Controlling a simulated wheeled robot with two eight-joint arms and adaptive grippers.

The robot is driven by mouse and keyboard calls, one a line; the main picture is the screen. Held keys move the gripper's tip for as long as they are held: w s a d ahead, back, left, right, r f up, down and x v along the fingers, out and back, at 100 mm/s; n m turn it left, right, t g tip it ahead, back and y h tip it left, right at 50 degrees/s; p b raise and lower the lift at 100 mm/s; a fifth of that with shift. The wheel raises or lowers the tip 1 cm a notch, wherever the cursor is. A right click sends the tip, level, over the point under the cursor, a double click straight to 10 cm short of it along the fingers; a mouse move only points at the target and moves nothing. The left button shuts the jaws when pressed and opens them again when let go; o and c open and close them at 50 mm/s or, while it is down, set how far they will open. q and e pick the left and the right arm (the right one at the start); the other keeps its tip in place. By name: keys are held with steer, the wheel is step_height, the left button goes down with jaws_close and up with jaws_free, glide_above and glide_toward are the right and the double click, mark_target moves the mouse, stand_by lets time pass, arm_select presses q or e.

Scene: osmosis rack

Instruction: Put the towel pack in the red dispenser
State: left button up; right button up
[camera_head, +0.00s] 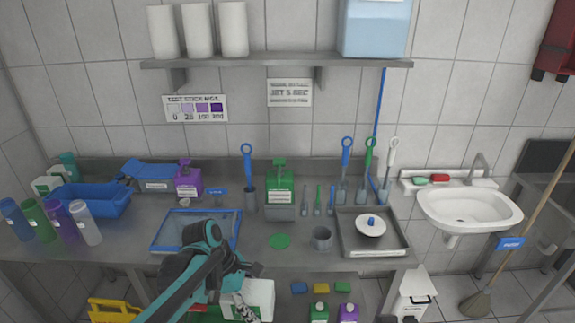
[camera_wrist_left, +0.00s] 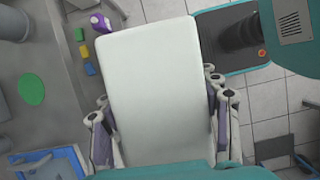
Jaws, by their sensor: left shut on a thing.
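The white towel pack (camera_wrist_left: 152,75) fills the middle of the left wrist view. My left gripper (camera_wrist_left: 160,125) is shut on it, with a finger along each long side. In the head view the pack (camera_head: 259,296) is low, in front of the counter's front edge, and partly hidden by my left gripper (camera_head: 240,303). A red wall unit (camera_head: 556,38), which looks like the red dispenser, hangs at the top right, cut off by the picture edge and far from the pack. My right gripper is not seen.
The steel counter (camera_head: 300,252) carries a blue-rimmed tray (camera_head: 165,240), a grey cup (camera_head: 321,238) and a steel tray (camera_head: 345,250). A shelf (camera_head: 280,62) is above.

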arm_select(q)
steer(key=shift+w+a+f+m+g, duration=0.3)
steer(key=shift+w+f+m, duration=0.15)
steer(key=shift+f+m, duration=0.15)
steer(key=shift+w+a+f+m+g, duration=0.2)
steer(key=shift+w+a+f+m, duration=0.15)
steer(key=shift+f+m, duration=0.2)
steer(key=shift+a+f+m, duration=0.15)
steer(key=shift+f+m, duration=0.1)
steer(key=shift+m, duration=0.2)
steer(key=w+a+f+m+g+y+b, duration=0.1)
steer(key=a+f+m+g+y+b, duration=0.1)
steer(key=a+f+m, duration=0.5)
steer(key=shift+a+f+m+g+y, duration=0.55)
steer(key=shift+f+m+y, duration=1)
steer(key=shift+m, duration=2.05)
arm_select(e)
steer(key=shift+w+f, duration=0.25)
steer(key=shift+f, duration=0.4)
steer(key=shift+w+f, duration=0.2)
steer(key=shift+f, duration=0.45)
arm_select(q)
steer(key=shift+d+f+h, duration=0.15)
steer(key=shift+f+h, duration=0.2)
